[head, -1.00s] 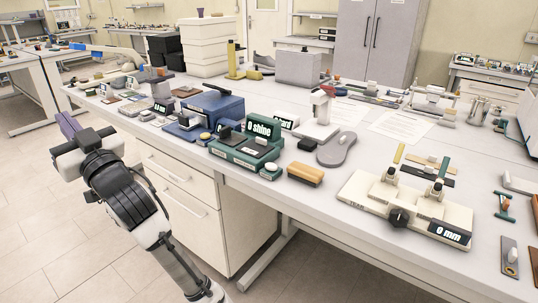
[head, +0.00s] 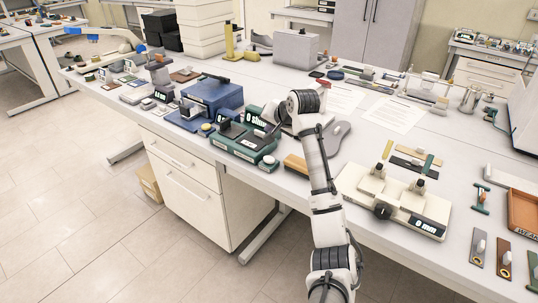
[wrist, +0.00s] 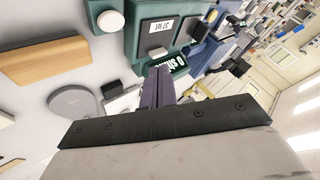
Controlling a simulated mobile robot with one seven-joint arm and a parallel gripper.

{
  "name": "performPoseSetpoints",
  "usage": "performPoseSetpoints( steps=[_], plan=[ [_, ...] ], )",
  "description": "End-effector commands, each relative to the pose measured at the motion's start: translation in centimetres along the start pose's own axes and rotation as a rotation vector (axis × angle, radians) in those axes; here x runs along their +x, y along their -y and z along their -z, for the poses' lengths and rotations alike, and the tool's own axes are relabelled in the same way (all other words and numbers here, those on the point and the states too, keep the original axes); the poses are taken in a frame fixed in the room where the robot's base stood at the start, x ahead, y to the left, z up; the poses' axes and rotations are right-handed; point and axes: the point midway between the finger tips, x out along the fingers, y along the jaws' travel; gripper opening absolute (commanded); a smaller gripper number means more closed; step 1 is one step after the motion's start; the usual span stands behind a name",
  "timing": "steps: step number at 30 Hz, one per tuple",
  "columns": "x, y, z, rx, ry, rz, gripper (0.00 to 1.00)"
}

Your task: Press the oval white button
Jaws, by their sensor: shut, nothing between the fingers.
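A white button (head: 268,160) sits on a green base at the front right corner of the green shine tester (head: 236,148). In the wrist view the same white button (wrist: 110,21) shows at the top, rounded, on the green base. The tester (wrist: 150,25) has a display reading "0 shine", partly hidden by my arm in the head view. My gripper (wrist: 161,72) is shut and empty, its purple fingers together. In the wrist view the fingertips appear near the tester's display, apart from the button. In the head view my forearm hides most of the gripper.
A tan block (head: 296,164) and a grey shoe sole (head: 336,136) lie right of the tester. A blue device (head: 212,98) stands to its left. A cream device (head: 395,200) reading "0 mm" stands at the right. Papers lie behind it.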

Motion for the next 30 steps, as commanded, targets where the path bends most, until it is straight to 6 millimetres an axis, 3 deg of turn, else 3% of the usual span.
performPoseSetpoints(
  steps=[14, 30],
  plan=[
    [0.5, -0.3, -0.3, -0.001, 0.000, 0.000, 0.00],
    [5.0, -3.6, -3.6, 0.000, 0.000, 0.001, 0.00]
  ],
)
